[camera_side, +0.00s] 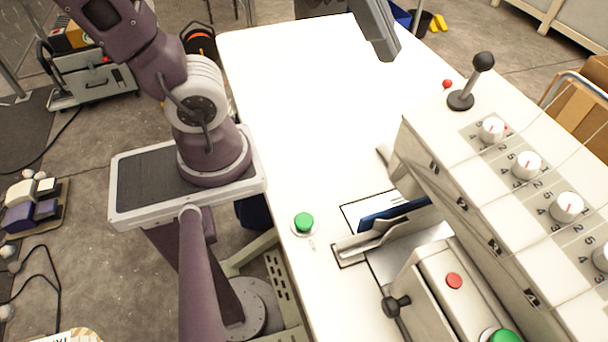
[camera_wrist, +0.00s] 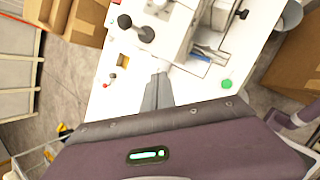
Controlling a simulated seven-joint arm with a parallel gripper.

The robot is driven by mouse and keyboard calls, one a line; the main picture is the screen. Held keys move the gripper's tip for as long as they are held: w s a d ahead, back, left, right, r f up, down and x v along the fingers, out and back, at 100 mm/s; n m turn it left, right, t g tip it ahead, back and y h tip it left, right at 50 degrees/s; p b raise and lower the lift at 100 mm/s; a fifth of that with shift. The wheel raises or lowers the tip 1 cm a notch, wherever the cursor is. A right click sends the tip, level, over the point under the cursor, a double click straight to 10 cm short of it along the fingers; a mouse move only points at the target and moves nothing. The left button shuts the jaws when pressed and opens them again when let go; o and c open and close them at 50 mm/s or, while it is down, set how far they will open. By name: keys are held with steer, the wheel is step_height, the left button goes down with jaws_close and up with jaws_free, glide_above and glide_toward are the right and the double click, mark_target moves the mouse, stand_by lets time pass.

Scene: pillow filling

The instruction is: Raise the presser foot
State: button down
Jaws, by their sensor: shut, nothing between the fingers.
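The white sewing machine (camera_side: 440,150) stands at the right of the side view and at the top of the wrist view. A black-knobbed lever (camera_side: 484,62) rises from its far end; it also shows in the wrist view (camera_wrist: 146,34). A small red ball (camera_side: 447,84) is beside it, on a short rod in the wrist view (camera_wrist: 112,76). I cannot make out the presser foot itself. A blue piece (camera_side: 393,215) lies by the metal plate under the machine. My gripper (camera_side: 388,52) is shut and empty, above the far part of the table, apart from the lever; its fingers show in the wrist view (camera_wrist: 160,76).
A green button (camera_side: 303,222) is on the white table (camera_side: 290,110). Several dials (camera_side: 528,165) line the machine top. A red button (camera_side: 454,281) and a black knob (camera_side: 396,306) are on the near unit. The table's left and far parts are clear.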

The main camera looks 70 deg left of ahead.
steer(key=v, duration=0.8)
steer(key=s+a+f+m+g+y, duration=0.25)
steer(key=f+m, duration=0.65)
steer(key=m, duration=0.7)
steer(key=s+a+f+m+g+y, duration=0.1)
steer(key=f+m+y, duration=0.2)
steer(key=f+m, duration=0.95)
steer(key=s+d+f+m, duration=0.1)
steer(key=d+m, duration=0.1)
steer(key=m, duration=0.4)
steer(key=s+d+f+m+g+h, duration=0.1)
steer(key=d+m, duration=0.2)
steer(key=m, duration=0.3)
steer(key=s+d+f+m+g+h, duration=0.1)
steer(key=d+f+m, duration=0.1)
steer(key=m, duration=0.4)
steer(key=shift+s+d+m, duration=0.1)
steer(key=shift+d+m, duration=0.15)
steer(key=shift+d, duration=0.05)
steer(key=shift+s+d+m+h, duration=0.1)
steer(key=shift+d+m+h, duration=0.15)
steer(key=shift+m, duration=0.05)
steer(key=w+a+r+n+t+y, duration=0.1)
steer(key=w+a+r+n+y, duration=0.2)
steer(key=a+n, duration=0.45)
step_height(320, 180, up, 10)
steer(key=n+t+h, duration=0.3)
steer(key=n+t, duration=0.1)
steer(key=n, duration=1.1)
steer(key=shift+a+h, duration=0.3)
